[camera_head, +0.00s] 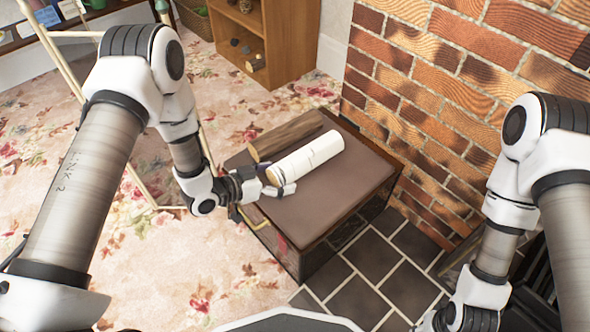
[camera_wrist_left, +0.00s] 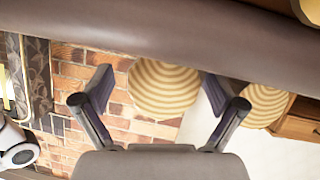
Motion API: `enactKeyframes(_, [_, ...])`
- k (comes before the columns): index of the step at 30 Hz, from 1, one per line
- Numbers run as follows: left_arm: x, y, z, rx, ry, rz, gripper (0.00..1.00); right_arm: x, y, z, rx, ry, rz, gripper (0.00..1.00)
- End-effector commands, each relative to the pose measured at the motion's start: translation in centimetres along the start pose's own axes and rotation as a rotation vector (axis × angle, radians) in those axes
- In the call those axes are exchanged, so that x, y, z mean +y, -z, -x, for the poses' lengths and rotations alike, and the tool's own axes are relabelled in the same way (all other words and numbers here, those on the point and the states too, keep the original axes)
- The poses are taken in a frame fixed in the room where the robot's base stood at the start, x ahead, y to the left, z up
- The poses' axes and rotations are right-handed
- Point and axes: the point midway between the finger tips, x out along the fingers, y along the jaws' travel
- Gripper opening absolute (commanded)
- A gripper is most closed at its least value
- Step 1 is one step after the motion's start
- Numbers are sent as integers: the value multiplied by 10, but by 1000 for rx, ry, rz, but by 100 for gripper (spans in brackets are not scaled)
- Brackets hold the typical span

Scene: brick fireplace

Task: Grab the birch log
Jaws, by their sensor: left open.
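The birch log (camera_head: 310,156) is white with dark marks and lies on the brown top of a low box-like stand (camera_head: 325,209). My left gripper (camera_head: 280,181) is at the log's near left end. In the left wrist view the birch log's ringed, pale end (camera_wrist_left: 164,90) shows between the two spread fingers, with nothing gripped. I cannot tell whether a finger touches it. My right arm shows at the right, but its gripper fingers are outside the picture.
A brown log (camera_head: 287,136) lies beside the birch log, on its far left side. A brick wall (camera_head: 440,90) stands right of the stand. Dark floor tiles (camera_head: 373,254) lie in front of it. A wooden shelf (camera_head: 262,40) stands behind. Flowered carpet is at left.

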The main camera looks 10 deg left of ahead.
Motion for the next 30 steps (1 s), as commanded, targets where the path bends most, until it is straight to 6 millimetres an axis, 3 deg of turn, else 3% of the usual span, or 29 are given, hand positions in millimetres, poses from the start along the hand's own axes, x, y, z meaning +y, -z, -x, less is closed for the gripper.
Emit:
enactKeyframes(2, [0,1,1,0,0,0,95,0,0,1,0,0,0,40])
enactKeyframes(9, [0,0,1,-1,0,0,12,0,0,1,0,0,0,40])
enactKeyframes(20, [1,5,2,0,0,0,12,0,0,5,0,0,0,40])
enactKeyframes(29, [7,41,17,1,0,-1,12,0,0,34,0,0,0,40])
enactKeyframes(30, [14,33,20,-3,-2,4,12,0,0,33,0,0,0,40])
